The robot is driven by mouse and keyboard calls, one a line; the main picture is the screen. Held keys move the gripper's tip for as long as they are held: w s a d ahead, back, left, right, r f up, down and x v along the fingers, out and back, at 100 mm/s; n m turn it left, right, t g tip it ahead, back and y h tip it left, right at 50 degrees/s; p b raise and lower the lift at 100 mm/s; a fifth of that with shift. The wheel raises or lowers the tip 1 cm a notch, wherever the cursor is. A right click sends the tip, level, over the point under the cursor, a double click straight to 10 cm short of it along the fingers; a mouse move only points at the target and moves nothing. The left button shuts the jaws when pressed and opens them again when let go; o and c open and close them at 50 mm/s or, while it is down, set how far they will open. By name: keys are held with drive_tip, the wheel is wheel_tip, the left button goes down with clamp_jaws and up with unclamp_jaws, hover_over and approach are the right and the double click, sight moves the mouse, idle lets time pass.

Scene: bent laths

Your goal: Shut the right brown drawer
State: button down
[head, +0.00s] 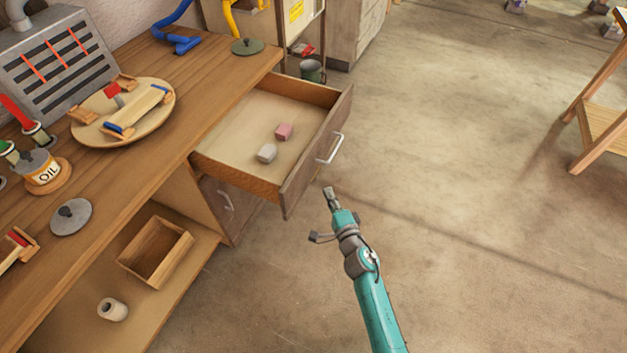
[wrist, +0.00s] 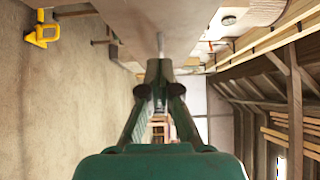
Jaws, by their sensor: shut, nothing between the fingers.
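The right brown drawer (head: 316,150) stands pulled out from the wooden workbench, its front panel facing right with a pale bar handle (head: 331,149). A pink block (head: 284,131) and a pale grey block (head: 267,153) lie inside it. My gripper (head: 328,191) is shut and empty, just outside the drawer front, below the handle in the head view. In the wrist view my gripper's fingers (wrist: 164,66) meet at the tips, close to a light brown surface across the top. I cannot tell whether they touch anything.
The workbench top (head: 200,75) holds a round board, an oil can and a grey lid. A wooden box (head: 157,250) and a white roll (head: 112,310) sit on the lower shelf.

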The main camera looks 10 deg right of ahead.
sight(308, 172)
drive_tip(key=shift+w+a, duration=0.65)
drive_tip(key=shift+w, duration=0.4)
drive_tip(key=shift+w+a, duration=0.7)
drive_tip(key=shift+w, duration=0.35)
drive_tip(key=shift+w+a, duration=0.65)
drive_tip(key=shift+w, duration=0.4)
